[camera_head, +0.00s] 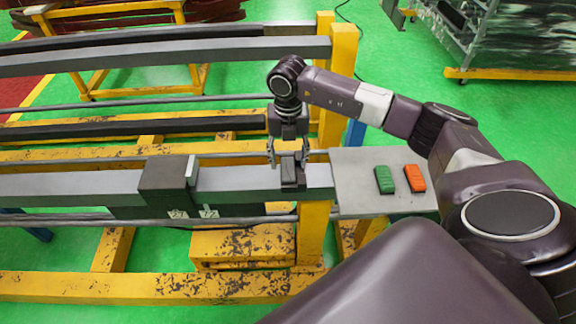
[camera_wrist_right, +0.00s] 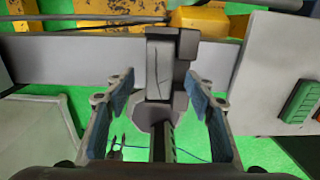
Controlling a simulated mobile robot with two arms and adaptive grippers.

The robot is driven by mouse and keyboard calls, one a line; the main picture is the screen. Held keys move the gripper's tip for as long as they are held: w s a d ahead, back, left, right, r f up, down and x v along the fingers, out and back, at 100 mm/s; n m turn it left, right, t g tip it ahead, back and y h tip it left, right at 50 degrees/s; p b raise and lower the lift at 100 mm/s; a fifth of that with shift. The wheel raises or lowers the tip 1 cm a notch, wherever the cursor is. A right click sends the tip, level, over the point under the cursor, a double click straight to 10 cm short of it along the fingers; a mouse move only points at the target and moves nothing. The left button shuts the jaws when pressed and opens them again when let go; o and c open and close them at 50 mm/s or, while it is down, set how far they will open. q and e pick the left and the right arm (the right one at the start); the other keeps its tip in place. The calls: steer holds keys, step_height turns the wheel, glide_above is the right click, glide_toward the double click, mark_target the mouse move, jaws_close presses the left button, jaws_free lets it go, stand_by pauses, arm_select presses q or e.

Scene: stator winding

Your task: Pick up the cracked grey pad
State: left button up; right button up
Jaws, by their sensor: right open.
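The cracked grey pad (camera_head: 290,174) is a small dark block at the right end of the grey rail, left of the metal plate. In the right wrist view, the pad (camera_wrist_right: 160,68) shows a thin crack line down its face, with a darker part along its right side. My right gripper (camera_head: 288,157) points down over it, fingers spread apart. In the wrist view, the blue-lined fingers of the gripper (camera_wrist_right: 160,92) stand left and right of the pad, with gaps on both sides. Nothing is held. My left gripper is out of view.
A metal plate (camera_head: 350,178) right of the pad carries a green pad (camera_head: 384,180) and an orange pad (camera_head: 415,178). A larger dark block (camera_head: 165,182) sits on the grey rail (camera_head: 235,180) to the left. A yellow post (camera_head: 340,85) stands behind my gripper.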

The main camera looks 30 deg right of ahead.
steer(key=shift+f, duration=1.15)
steer(key=c, duration=1.2)
steer(key=shift+c, duration=0.2)
steer(key=shift+r, duration=0.2)
